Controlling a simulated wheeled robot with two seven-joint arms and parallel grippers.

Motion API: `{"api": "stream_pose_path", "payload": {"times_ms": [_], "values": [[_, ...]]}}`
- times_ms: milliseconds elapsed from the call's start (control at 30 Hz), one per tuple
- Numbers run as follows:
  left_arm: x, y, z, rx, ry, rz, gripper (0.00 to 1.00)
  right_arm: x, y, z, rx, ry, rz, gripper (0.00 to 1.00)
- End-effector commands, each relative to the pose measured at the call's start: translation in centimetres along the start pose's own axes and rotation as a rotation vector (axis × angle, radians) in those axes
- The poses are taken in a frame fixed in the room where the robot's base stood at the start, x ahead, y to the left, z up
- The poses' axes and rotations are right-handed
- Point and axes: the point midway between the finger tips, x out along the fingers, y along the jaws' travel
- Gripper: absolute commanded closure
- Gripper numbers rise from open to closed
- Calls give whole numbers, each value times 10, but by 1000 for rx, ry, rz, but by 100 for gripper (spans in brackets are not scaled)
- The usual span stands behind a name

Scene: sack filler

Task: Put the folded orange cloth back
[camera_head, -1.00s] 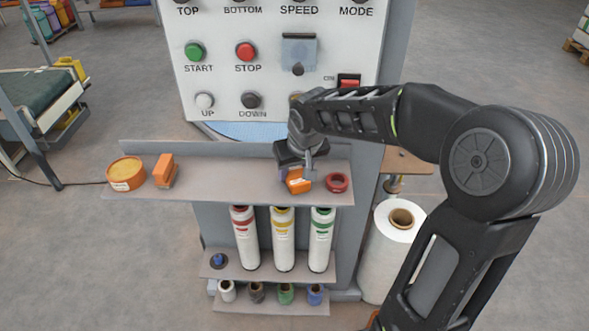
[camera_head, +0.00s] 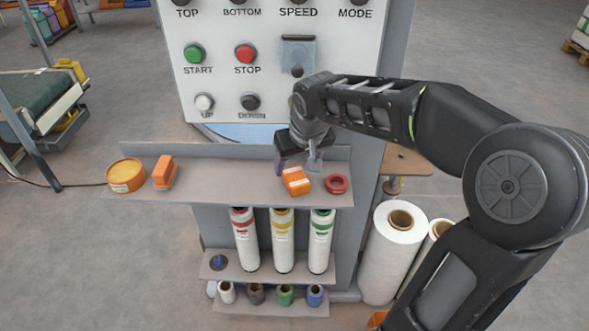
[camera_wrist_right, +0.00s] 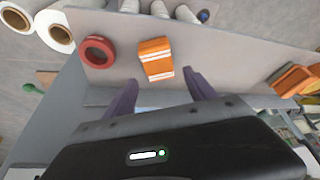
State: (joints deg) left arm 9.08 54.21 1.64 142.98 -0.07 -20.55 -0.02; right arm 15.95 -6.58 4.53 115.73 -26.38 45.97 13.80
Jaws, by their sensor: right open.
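The folded orange cloth (camera_head: 297,181), with pale stripes, lies on the grey shelf (camera_head: 225,182) toward its right end. It also shows in the right wrist view (camera_wrist_right: 156,58), just beyond the fingertips. My right gripper (camera_head: 300,164) is open and empty, just behind and above the cloth. In the wrist view its two dark fingers (camera_wrist_right: 160,82) stand apart with a gap between them and the cloth. My left gripper is not in view.
A red ring (camera_head: 337,184) lies just right of the cloth. An orange block (camera_head: 165,172) and a round orange tin (camera_head: 126,174) stand at the shelf's left. The shelf's middle is clear. The control panel (camera_head: 225,75) rises behind.

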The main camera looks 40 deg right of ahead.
Motion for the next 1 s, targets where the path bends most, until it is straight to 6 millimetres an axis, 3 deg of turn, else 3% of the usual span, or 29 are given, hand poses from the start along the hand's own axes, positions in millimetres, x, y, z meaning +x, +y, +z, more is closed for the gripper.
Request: {"api": "stream_pose_path", "payload": {"times_ms": [200,400,1000], "values": [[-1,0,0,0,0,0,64,-48,0,-1,0,5,-1,35],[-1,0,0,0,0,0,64,-72,0,0,-1,1,0,35],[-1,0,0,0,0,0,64,-75,0,0,0,0,0,35]]}}
